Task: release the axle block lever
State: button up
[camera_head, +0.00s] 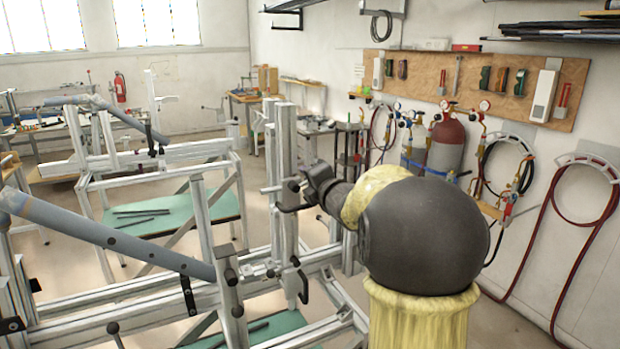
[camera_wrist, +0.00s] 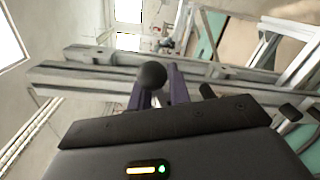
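In the wrist view, a round black knob (camera_wrist: 152,75), seemingly the lever's end, sits at the fingertips of my gripper (camera_wrist: 160,90). The two dark purple fingers stand apart, one on each side below the knob. I cannot tell whether either touches it. The lever's shaft and the block behind it are hidden. In the head view, my gripper (camera_head: 300,196) is at the upright aluminium post (camera_head: 285,165) of the near frame jig, beside small black handles. Its fingers are too small there to read.
A grey tube (camera_head: 120,240) slopes across the near frame. A black handle (camera_head: 303,287) hangs lower on the post, and another (camera_head: 188,295) hangs by the tube. A second frame (camera_head: 160,155) stands behind. Gas cylinders (camera_head: 445,145) stand by the right wall.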

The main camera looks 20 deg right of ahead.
jog(key=shift+s, duration=0.15)
jog(key=s+b, duration=0.2)
jog(key=s, duration=1.5)
jog(key=shift+r+b, duration=0.35)
jog(key=shift+r, duration=0.05)
jog(key=shift+d, duration=0.1)
jog(key=shift+c, duration=0.5)
